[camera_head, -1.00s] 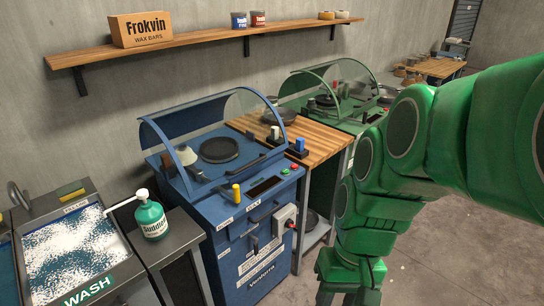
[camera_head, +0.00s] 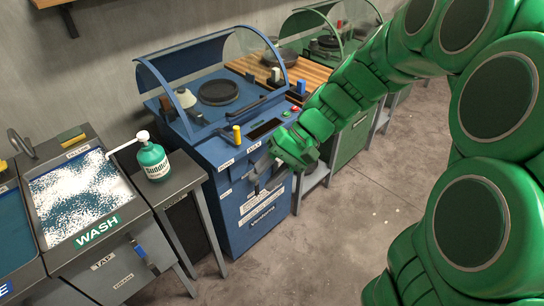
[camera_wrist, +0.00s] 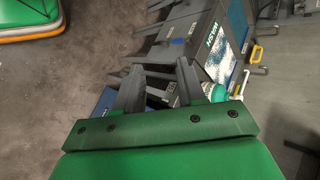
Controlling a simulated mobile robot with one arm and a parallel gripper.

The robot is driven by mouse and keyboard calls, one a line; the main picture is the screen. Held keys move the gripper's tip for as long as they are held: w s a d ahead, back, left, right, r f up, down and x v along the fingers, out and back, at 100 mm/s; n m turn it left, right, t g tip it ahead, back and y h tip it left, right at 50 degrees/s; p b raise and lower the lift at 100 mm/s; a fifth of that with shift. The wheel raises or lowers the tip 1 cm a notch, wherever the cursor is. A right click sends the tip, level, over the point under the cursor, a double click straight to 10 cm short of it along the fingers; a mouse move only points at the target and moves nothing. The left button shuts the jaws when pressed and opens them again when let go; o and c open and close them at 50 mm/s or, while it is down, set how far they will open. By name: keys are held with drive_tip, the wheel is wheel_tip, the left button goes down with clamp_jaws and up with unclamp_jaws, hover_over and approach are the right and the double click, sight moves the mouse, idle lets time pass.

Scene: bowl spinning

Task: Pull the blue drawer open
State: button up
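The blue machine (camera_head: 235,232) stands against the wall in the head view, with a clear hood on top. Its blue drawer (camera_head: 233,187) is in the upper front, below the control panel, and looks shut. My gripper (camera_head: 262,179) is in front of the drawer's right part and covers some of the front and the handle area. I cannot tell whether it touches the handle. In the wrist view, the two grey fingers of my gripper (camera_wrist: 158,82) are apart with nothing clearly held between them. A blue surface beside the left finger is mostly hidden.
A wash sink (camera_head: 75,200) and a small side table (camera_head: 183,180) with a green soap bottle (camera_head: 153,158) stand left of the machine. A wooden-topped bench and a green machine (camera_head: 350,143) are to the right. The floor (camera_head: 330,230) in front is clear.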

drive_tip(key=w+a+f+m+t+y, duration=0.1)
drive_tip(key=w+f+t+y, duration=0.3)
drive_tip(key=w, duration=0.7)
drive_tip(key=w+a+f+m+g+y, duration=0.1)
drive_tip(key=w+f+m+y, duration=0.1)
drive_tip(key=w+f, duration=0.7)
drive_tip(key=w+d+f+m+t, duration=0.2)
drive_tip(key=w+d+f+t, duration=0.25)
drive_tip(key=w+f, duration=0.3)
drive_tip(key=w+d+f+m+t, duration=0.25)
drive_tip(key=w+d+f, duration=0.25)
drive_tip(key=w+f, duration=0.3)
drive_tip(key=x, duration=0.7)
drive_tip(key=shift+s+a+f, duration=0.15)
drive_tip(key=shift+s+f, duration=0.1)
drive_tip(key=shift+s, duration=0.1)
clamp_jaws()
